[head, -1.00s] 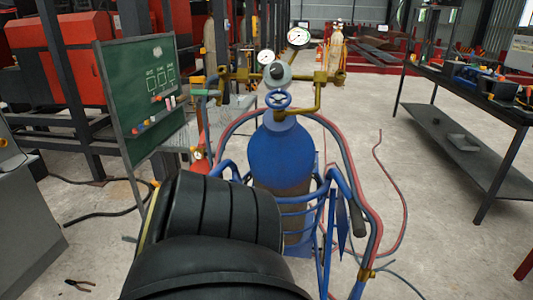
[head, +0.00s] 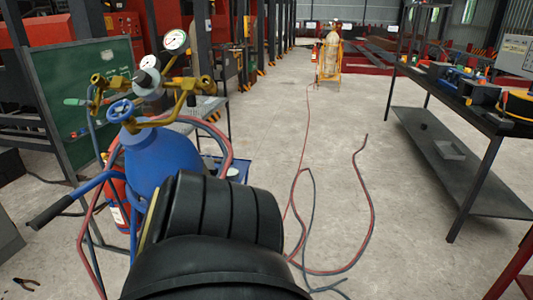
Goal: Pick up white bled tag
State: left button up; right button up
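I cannot make out a white bled tag in the head view. A large black ribbed part, which seems to be mine, fills the bottom centre and hides the floor behind it. Neither of my gripper's fingertips shows. A blue gas cylinder (head: 165,160) with a blue valve wheel (head: 120,110), brass fittings and gauges (head: 175,41) stands upright at left of centre, its lower part hidden.
A green board (head: 85,80) stands at the left. A red fire extinguisher (head: 118,205) is beside the cylinder. Red and dark hoses (head: 345,265) lie on the floor at centre right. A dark workbench (head: 455,95) with tools is on the right.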

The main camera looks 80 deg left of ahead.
aim_at(209, 162)
jog(key=i, duration=0.8)
jog(key=u, duration=2.05)
jog(key=i, duration=1.55)
jog(key=u, duration=1.4)
